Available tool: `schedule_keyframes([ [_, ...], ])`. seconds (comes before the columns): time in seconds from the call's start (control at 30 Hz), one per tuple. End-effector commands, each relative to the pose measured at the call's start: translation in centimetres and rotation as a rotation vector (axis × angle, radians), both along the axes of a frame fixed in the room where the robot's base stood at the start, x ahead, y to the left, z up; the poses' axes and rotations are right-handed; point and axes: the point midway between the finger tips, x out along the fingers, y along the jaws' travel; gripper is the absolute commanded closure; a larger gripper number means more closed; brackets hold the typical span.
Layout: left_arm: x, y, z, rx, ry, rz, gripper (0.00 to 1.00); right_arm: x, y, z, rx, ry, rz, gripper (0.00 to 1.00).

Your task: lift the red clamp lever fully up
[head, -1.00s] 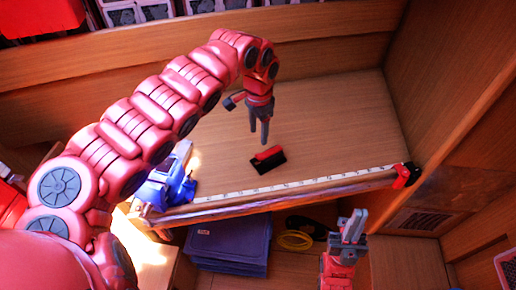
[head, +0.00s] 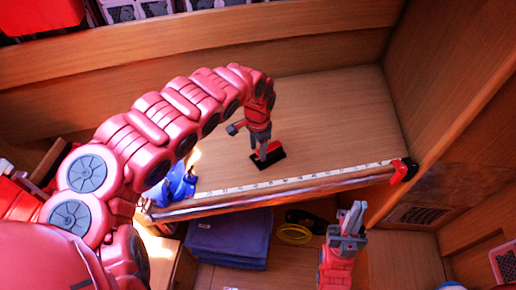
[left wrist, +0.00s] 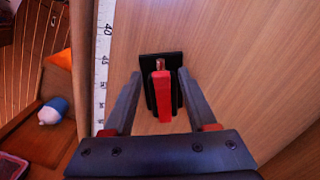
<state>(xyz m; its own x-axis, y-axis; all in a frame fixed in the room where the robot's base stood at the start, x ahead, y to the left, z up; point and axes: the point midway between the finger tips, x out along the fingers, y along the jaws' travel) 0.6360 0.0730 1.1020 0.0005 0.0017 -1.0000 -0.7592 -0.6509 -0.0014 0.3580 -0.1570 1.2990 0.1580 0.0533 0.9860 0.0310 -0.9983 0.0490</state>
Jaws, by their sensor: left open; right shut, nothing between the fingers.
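The red clamp lever (left wrist: 163,98) sits on a black base (left wrist: 147,60) on the wooden bench. In the left wrist view it points towards the camera, between my open fingers (left wrist: 159,80), with a visible gap on each side. In the head view my left gripper (head: 260,157) reaches down to the black base (head: 277,156) and hides part of the lever. I cannot tell how far the lever is raised. My right gripper (head: 357,208) is shut and empty, low in front of the bench.
A white measuring strip (head: 290,178) runs along the bench's front edge, with a red and black piece (head: 403,170) at its right end. A blue vise-like object (head: 172,187) stands at the left. Blue folded stacks (head: 228,238) and a yellow coil (head: 294,234) lie below.

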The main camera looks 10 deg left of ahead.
Motion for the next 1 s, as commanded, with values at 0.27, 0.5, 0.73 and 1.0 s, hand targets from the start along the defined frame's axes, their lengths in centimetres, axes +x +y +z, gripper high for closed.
schedule_keyframes([
  [0.27,-0.01,0.0,0.01,-0.001,0.001,0.001,0.89,0.0,0.0,0.0,0.0,0.0,0.0,1.0],
  [0.5,-0.05,-0.03,0.0,-0.001,0.002,0.0,1.0,0.0,0.0,0.0,0.0,0.0,0.0,1.0],
  [0.73,-0.08,-0.04,-0.02,-0.001,0.002,0.0,1.0,0.0,0.0,-0.01,0.0,0.0,0.0,1.0],
  [1.0,-0.1,-0.06,-0.03,-0.001,0.003,0.0,1.0,0.0,0.0,-0.01,0.0,0.0,0.0,1.0],
])
